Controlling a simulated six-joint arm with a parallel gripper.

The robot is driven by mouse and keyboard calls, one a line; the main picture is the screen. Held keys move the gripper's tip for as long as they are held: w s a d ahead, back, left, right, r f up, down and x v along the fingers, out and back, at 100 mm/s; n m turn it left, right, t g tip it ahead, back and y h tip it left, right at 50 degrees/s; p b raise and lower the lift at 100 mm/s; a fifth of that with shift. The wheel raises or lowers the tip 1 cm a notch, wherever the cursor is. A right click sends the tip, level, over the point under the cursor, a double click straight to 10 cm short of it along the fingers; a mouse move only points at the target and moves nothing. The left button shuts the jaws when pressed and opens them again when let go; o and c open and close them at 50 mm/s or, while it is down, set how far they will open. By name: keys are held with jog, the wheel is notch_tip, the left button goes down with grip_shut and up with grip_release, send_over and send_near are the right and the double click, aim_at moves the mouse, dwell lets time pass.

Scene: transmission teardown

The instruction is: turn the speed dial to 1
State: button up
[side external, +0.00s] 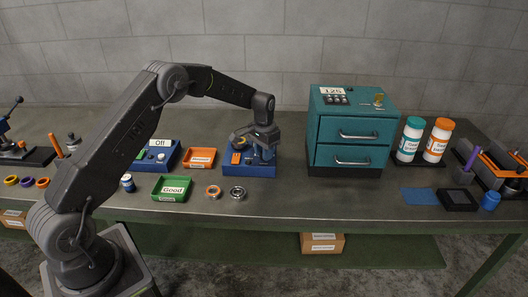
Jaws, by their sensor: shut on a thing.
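A blue machine box (250,171) stands mid-bench, with an orange switch (236,158) on its left part and a yellowish round part (240,143) behind that. My gripper (264,154) points down over the right part of this box. Its jaws are shut on what appears to be the speed dial, low on the box top. The jaws cover the dial, so its pointer and numbers cannot be read from this side view.
A teal two-drawer cabinet (352,134) stands close on the right. An orange tray (201,158), a green "Good" tray (172,189) and a blue box with an "Off" display (160,143) are left. Two bearing rings (238,193) (214,192) lie in front. White bottles (410,139) stand right of the cabinet.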

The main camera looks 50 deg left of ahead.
jog(key=n, duration=0.5)
jog(key=shift+n, duration=0.4)
jog(key=n, duration=0.5)
jog(key=shift+n, duration=0.4)
jog(key=o, duration=0.9)
jog(key=shift+r, duration=0.15)
notch_tip(320, 180, up, 14)
jog(key=shift+f, duration=0.2)
